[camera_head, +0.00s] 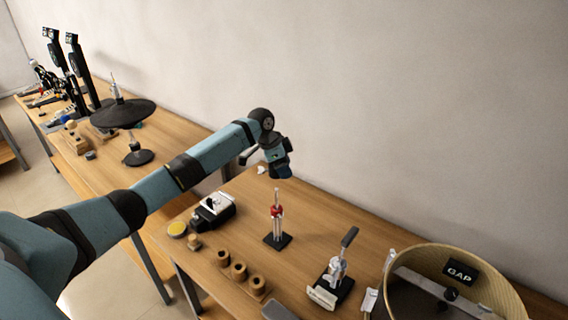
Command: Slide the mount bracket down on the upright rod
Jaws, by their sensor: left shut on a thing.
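A small stand with a thin upright rod (276,195) on a black square base (278,240) stands near the middle of the right-hand bench. A red piece (277,211) sits around the middle of the rod; I cannot tell whether it is the mount bracket. My left gripper (284,174) points downward, just above the rod's top in the picture. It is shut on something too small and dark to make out. A gap shows between the gripper and the red piece. My right gripper is not in view.
A black device (213,211) and wooden cups (239,271) stand left of the stand. A lever press (337,278) and a large round bin (485,275) are on the right. A second bench (110,167) with a black disc stand is at the back left. Bare wood surrounds the base.

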